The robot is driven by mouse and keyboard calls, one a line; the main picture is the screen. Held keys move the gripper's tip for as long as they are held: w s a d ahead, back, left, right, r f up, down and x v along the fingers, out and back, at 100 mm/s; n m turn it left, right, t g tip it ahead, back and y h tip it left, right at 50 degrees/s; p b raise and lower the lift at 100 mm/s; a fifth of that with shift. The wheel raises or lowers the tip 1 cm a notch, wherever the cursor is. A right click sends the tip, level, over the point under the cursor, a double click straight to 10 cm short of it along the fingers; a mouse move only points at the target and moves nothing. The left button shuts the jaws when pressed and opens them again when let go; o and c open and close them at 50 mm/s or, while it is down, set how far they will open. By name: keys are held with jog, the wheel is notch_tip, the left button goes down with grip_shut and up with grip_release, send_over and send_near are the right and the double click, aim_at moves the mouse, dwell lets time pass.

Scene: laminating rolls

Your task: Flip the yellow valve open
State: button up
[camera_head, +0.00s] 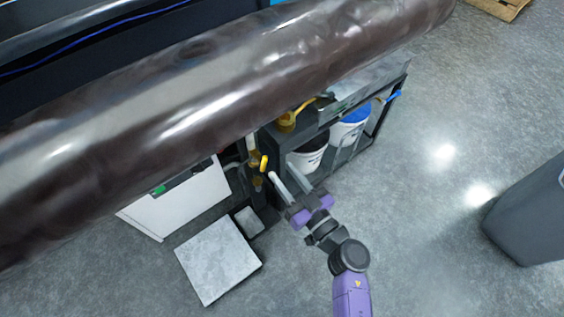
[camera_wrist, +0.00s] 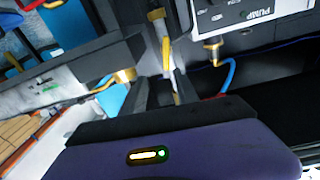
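The yellow valve handle (camera_head: 264,162) shows in the head view just below the big dark roll, on piping beside the dark shelf unit. In the wrist view a yellow handle (camera_wrist: 166,52) stands nearly upright on a pale pipe, ahead of the gap between my fingers. My gripper (camera_head: 277,168) is open, with its two pale fingers apart and pointing toward the handle. In the wrist view my gripper (camera_wrist: 163,88) has nothing visibly clamped. The fingertips are close to the handle; I cannot tell whether they touch it.
The large dark roll (camera_head: 230,95) hangs over the area. The dark shelf unit (camera_head: 275,143) holds white buckets (camera_head: 308,157) right of the valve. A white cabinet (camera_head: 180,205) and a grey slab (camera_head: 218,262) lie left. A grey bin (camera_head: 530,210) stands far right; floor between is clear.

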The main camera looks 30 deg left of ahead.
aim_at(266, 164)
jog(key=shift+m+g, duration=0.6)
jog(key=a+b, duration=0.1)
jog(key=a, duration=0.1)
jog(key=a+f+b, duration=0.1)
jog(key=a, duration=0.1)
jog(key=w+a+b, duration=0.1)
jog(key=a, duration=0.1)
jog(key=shift+a+f+b, duration=0.1)
jog(key=shift+f+b, duration=0.2)
jog(key=shift+f, duration=0.1)
jog(key=shift+w+a+r, duration=0.15)
jog(key=shift+w+a, duration=0.15)
jog(key=shift+a, duration=0.35)
grip_shut()
